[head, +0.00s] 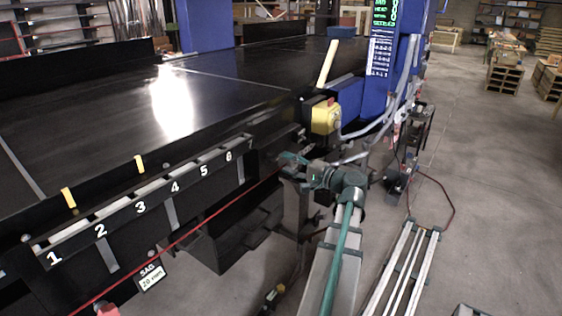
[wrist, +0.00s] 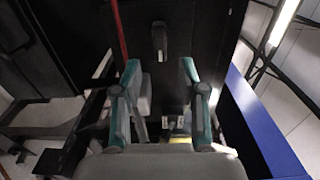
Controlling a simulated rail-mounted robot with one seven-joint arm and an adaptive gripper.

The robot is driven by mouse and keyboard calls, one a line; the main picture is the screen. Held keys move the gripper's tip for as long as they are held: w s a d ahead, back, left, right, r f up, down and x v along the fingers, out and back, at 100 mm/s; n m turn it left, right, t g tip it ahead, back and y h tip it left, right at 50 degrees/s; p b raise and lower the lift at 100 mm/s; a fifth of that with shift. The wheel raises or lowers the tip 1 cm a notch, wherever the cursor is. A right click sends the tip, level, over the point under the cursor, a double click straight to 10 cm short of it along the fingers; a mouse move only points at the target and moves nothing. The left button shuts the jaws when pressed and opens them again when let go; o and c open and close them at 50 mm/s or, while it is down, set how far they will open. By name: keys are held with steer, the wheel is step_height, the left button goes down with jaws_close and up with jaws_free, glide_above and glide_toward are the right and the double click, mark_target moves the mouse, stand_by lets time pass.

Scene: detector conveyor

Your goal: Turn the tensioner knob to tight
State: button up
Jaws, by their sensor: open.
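My gripper (head: 292,168) is beside the conveyor's near side in the head view, at the right end of the numbered rail. In the wrist view my gripper (wrist: 161,88) has its two green-and-grey fingers apart, with nothing between them. A small dark elongated piece (wrist: 159,40), which looks like the tensioner knob, stands out from a black panel ahead of the fingertips. It appears apart from both fingers. Its turn marks cannot be read. In the head view I cannot clearly make out the knob near my gripper.
The black conveyor belt (head: 225,90) has a rail numbered 1 to 7. A red cord (head: 185,238) runs below it, with a SAG tag (head: 151,277). A yellow box (head: 325,118) and blue frame (head: 373,100) stand above my gripper. Floor at right is mostly open.

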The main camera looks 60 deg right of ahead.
steer(key=s, duration=0.7)
steer(key=shift+w, duration=0.1)
